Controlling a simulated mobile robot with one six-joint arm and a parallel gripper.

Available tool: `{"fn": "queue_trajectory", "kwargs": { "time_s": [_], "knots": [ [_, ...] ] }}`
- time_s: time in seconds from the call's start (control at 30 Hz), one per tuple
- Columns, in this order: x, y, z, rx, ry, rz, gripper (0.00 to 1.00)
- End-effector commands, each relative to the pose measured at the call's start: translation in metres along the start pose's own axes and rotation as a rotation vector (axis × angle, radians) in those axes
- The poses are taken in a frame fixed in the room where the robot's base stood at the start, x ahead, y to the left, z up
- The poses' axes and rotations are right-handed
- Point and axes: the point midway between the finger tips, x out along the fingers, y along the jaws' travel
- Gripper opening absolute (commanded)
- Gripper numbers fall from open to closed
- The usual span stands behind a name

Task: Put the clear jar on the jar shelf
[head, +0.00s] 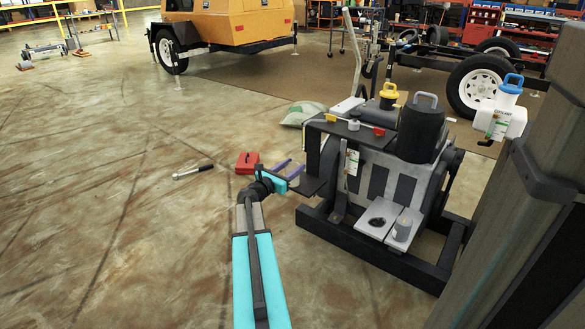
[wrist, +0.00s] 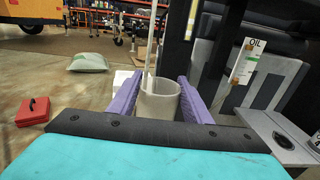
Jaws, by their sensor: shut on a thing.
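My gripper (head: 287,169) has purple fingers and is in the middle of the head view, just left of the dark-framed machine. In the wrist view my gripper (wrist: 161,82) is shut on the clear jar (wrist: 157,103), a pale, see-through, open-topped cylinder standing upright between the fingers. The jar's base is hidden in the wrist view.
The machine (head: 374,172) carries a pale ledge (head: 374,229) with a dark hole and a grey cylinder (head: 401,229). A red case (head: 247,162) and a silver-and-black tool (head: 192,172) lie on the floor. A white jug (head: 499,121) is at right. Left floor is mostly clear.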

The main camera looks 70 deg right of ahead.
Motion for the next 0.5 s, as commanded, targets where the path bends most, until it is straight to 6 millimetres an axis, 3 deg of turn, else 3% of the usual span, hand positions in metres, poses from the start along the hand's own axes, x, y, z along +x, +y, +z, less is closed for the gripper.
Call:
{"fn": "queue_trajectory", "kwargs": {
  "time_s": [0.1,0.13,0.23,0.5],
  "knots": [
    [0.0000,0.0001,-0.0028,0.000,0.000,0.000,0.22],
    [0.0000,0.0001,-0.0030,0.000,0.000,0.000,0.46],
    [-0.0001,0.0001,-0.0025,0.000,0.000,0.000,0.63],
    [-0.0001,0.0002,-0.0025,0.000,0.000,0.000,0.63]
  ]
}}
